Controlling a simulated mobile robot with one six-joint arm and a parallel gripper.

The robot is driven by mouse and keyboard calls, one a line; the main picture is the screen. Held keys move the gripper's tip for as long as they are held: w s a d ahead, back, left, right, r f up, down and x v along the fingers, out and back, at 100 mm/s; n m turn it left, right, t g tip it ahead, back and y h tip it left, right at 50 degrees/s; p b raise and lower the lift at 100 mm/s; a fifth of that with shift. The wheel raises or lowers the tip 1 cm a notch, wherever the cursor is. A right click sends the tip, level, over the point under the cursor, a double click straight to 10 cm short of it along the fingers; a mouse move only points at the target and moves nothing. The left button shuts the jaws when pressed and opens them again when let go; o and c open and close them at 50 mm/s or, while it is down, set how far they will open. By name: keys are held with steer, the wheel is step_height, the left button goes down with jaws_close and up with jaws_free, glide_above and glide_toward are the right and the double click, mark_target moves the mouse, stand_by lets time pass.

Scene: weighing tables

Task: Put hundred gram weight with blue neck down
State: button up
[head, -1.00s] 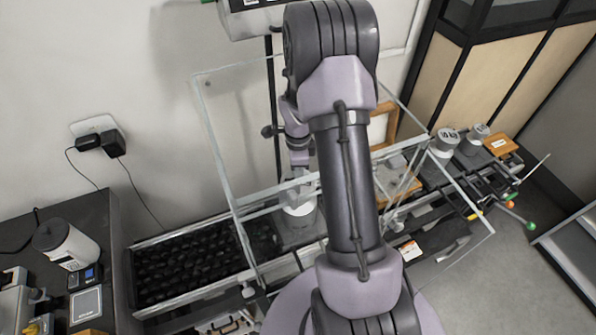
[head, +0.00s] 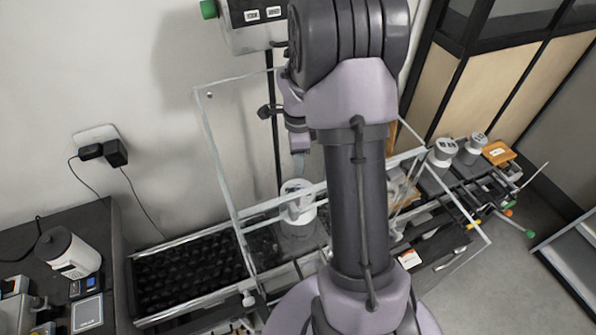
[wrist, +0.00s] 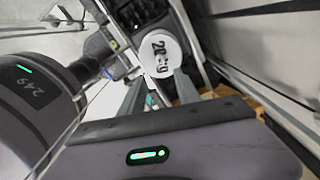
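A white, round-topped weight (head: 298,222) stands inside the clear-walled enclosure (head: 222,170), on a dark surface at its left part. In the wrist view the weight's white top (wrist: 160,54) carries dark markings, too small to read surely. No blue neck can be made out in either view. My gripper (wrist: 160,90) has its two fingers apart, with nothing between them, and the weight's top lies beyond the fingertips. In the head view my gripper (head: 298,165) is just above the weight, partly hidden by my arm.
A dark ribbed tray (head: 190,268) lies left of the enclosure. A white canister (head: 70,253) is on the left table. Clear panels stand close around my gripper.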

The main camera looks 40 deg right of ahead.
steer(key=s+a+r+n+t, duration=0.3)
steer(key=a+r+n, duration=0.5)
steer(key=a+r, duration=0.55)
steer(key=s+a+r+n+t, duration=0.1)
steer(key=s+a+r+n, duration=0.1)
steer(key=s+a+n, duration=0.1)
steer(key=s+a+r+n+t+y, duration=0.1)
steer(key=s+a+r+n, duration=0.2)
steer(key=s+a+n, duration=0.1)
steer(key=s+a+r+n+y, duration=0.1)
steer(key=s+a+r+n, duration=0.2)
steer(key=s, duration=0.4)
steer(key=shift+s+a+n+t, duration=0.3)
steer(key=shift+a+n+t, duration=0.15)
steer(key=shift+n, duration=0.45)
steer(key=shift+a+f, duration=0.1)
steer(key=shift+a, duration=0.15)
